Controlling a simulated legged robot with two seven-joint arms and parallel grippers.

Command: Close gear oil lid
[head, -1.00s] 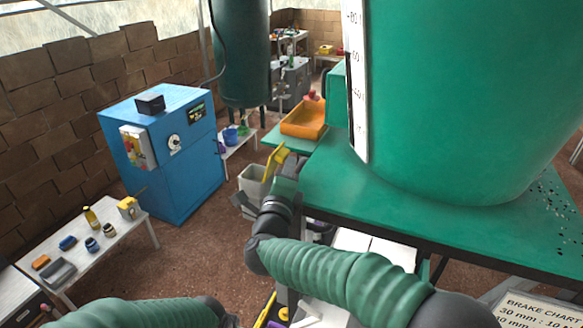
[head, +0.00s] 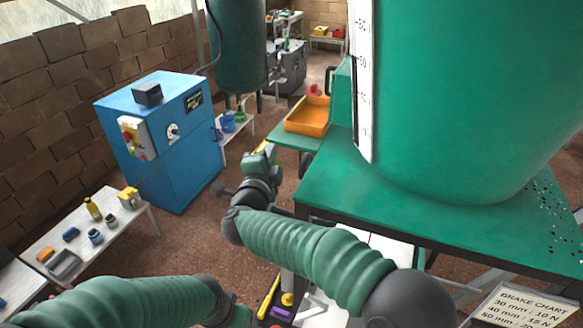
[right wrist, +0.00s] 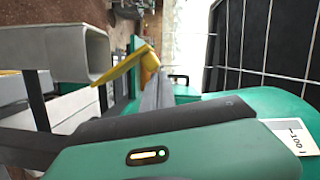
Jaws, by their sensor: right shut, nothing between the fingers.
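A light grey, square-mouthed container (right wrist: 75,50) stands at the upper left of the right wrist view, its mouth uncovered. A yellow lid (right wrist: 122,66) sticks out slantwise beside the mouth, raised off it. In the head view only a sliver of the yellow lid (head: 263,146) shows past my right gripper (head: 261,153); the container is hidden behind my arm there. My right gripper is shut and empty. In the right wrist view its grey fingers (right wrist: 160,86) lie close beside the lid; I cannot tell whether they touch it. My left gripper is out of view.
A green table (head: 420,205) with a large green tank (head: 460,90) stands right of my right arm. An orange tray (head: 307,117) lies behind. A blue cabinet (head: 165,150) and white bench (head: 95,235) stand left. Open floor lies between.

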